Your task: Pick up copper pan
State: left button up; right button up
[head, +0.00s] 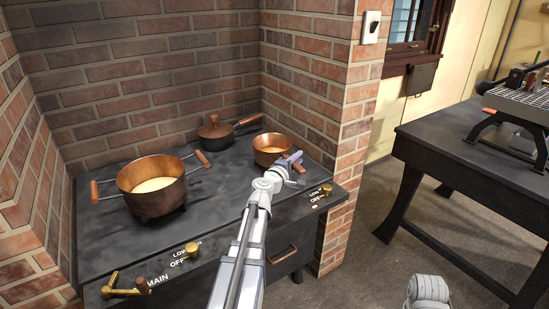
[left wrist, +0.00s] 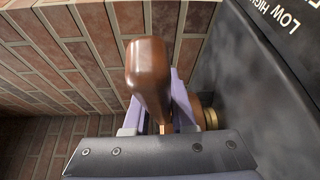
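The small copper pan (head: 268,157) sits at the right rear of the dark stove top, beside the brick pillar. Its brown handle points right, towards the front right. My left gripper (head: 297,160) is at this handle. In the left wrist view the brown handle (left wrist: 149,75) rises between the purple fingers of my left gripper (left wrist: 167,112). The fingers lie close on both sides of it. Whether they press on it cannot be told, as the handle hides much of the gap.
A larger copper pot (head: 150,198) with two wooden handles stands at the left of the stove (head: 110,222). A dark lidded pan (head: 215,130) stands at the back. Brass knobs (head: 192,249) line the front. Brick walls enclose the stove; a dark table (head: 470,130) stands right.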

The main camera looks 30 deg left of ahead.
pick_arm(q)
grip_shut()
dwell(0.9)
